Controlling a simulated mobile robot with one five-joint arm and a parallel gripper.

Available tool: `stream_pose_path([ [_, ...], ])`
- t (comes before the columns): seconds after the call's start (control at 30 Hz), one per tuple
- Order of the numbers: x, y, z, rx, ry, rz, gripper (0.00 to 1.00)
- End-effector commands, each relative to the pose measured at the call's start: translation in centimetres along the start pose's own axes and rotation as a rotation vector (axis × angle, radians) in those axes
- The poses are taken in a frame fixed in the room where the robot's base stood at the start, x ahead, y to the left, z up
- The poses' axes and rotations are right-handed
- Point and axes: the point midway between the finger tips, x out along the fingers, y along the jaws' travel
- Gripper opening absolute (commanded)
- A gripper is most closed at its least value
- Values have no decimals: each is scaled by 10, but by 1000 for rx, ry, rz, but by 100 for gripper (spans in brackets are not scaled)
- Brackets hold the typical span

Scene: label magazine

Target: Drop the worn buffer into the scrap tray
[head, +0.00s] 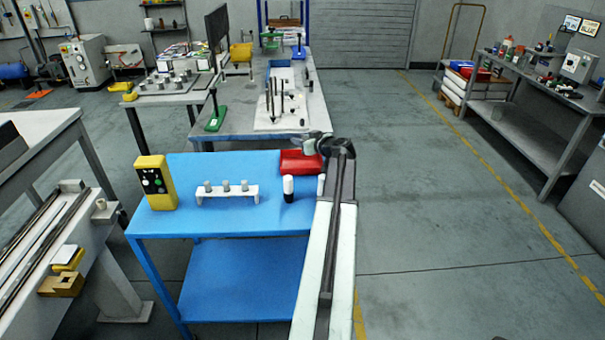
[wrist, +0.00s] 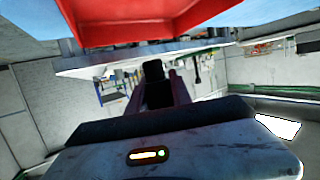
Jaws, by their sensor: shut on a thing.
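The red scrap tray (head: 300,163) sits at the back right of the blue table. In the wrist view the red tray (wrist: 140,18) fills the top edge. My gripper (head: 314,144) is at the tray's back right corner, seemingly above its rim. In the wrist view my gripper (wrist: 157,88) is shut on a small dark piece, apparently the worn buffer (wrist: 153,70). The piece appears clear of the tray in that view. Its full shape is hidden by the fingers, and the head view does not show it clearly.
The blue table (head: 230,221) also holds a yellow button box (head: 155,183), a white rack (head: 228,194) with grey pieces, and a black-and-white cylinder (head: 288,189). Another white cylinder (head: 321,184) stands beside my arm. A grey workbench (head: 240,121) is behind.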

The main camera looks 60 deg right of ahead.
Motion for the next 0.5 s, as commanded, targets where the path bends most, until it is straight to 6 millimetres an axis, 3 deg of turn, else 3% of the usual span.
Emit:
stream_pose_path([
  [0.07,4,0,12,0,0,0,0],
  [0.33,4,-1,10,0,0,-1,0],
  [0.37,4,-1,10,0,0,-1,31],
  [0.4,4,-1,10,0,0,-1,42],
  [0.43,4,-1,10,0,0,-1,51],
  [0.5,4,-1,10,0,0,-1,51],
])
